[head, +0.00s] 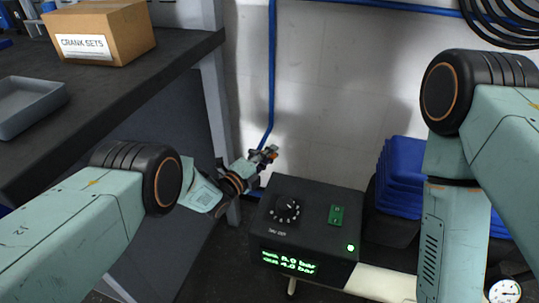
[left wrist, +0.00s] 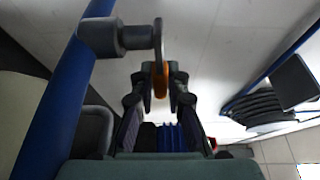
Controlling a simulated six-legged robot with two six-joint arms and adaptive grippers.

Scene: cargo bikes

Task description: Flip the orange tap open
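The orange tap (left wrist: 160,80) is a flat lever on a grey valve body (left wrist: 123,37) beside the blue pipe. In the left wrist view its orange part lies between the two fingertips of my left gripper (left wrist: 160,88). The fingertips are drawn in close on both sides and appear shut on it. In the head view my left gripper (head: 262,158) is at the lower end of the blue pipe (head: 270,80), near the wall, and largely covers the tap. My right arm reaches down at the right, with its gripper out of view.
A dark compressor box (head: 308,222) with a dial, green switch and lit display stands right of the gripper. A workbench (head: 110,75) with a cardboard box (head: 100,32) and grey tray (head: 30,103) is at left. Blue stacked crates (head: 402,180) stand at right.

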